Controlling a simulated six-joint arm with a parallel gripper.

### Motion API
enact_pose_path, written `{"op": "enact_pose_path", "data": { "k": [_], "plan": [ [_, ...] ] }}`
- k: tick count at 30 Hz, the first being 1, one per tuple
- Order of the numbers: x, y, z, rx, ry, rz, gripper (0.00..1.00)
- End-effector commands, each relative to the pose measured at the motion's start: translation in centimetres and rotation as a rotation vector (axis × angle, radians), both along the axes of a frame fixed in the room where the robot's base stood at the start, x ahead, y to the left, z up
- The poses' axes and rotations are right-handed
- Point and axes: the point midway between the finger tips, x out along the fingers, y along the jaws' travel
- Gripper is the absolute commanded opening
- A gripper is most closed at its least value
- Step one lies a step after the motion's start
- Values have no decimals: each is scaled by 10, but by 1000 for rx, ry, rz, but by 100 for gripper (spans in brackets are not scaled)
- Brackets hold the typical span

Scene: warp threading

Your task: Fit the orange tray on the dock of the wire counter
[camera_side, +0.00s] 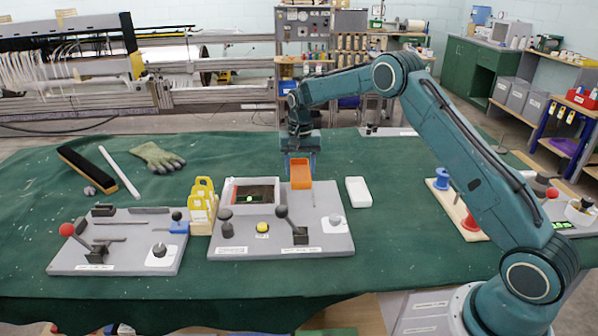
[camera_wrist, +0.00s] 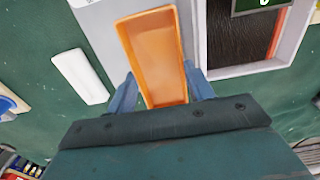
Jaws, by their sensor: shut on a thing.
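The orange tray (camera_side: 300,174) is at the right rear part of the grey wire counter (camera_side: 330,243), beside the counter's framed window (camera_side: 250,192). In the wrist view the tray (camera_wrist: 158,58) lies over the counter's grey surface, long side pointing away from me. My gripper (camera_side: 300,152) is above the rear end of the tray. In the wrist view its two blue fingers (camera_wrist: 163,92) are shut on the tray's near end, one on each side. The dock is hidden or cannot be made out, and I cannot tell whether the tray touches the counter.
A white block (camera_side: 358,192) lies right of the counter. A black lever (camera_side: 292,225) and a yellow button (camera_side: 263,227) stand in front of the tray. Yellow card holders (camera_side: 203,205) and another grey panel (camera_side: 120,250) are at left. Green cloth is clear behind the counter.

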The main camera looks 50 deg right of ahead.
Motion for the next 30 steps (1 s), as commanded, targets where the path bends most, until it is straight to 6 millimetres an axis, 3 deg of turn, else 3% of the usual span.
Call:
{"op": "enact_pose_path", "data": {
  "k": [30],
  "plan": [
    [0,0,-54,0,0,0,29]
  ]
}}
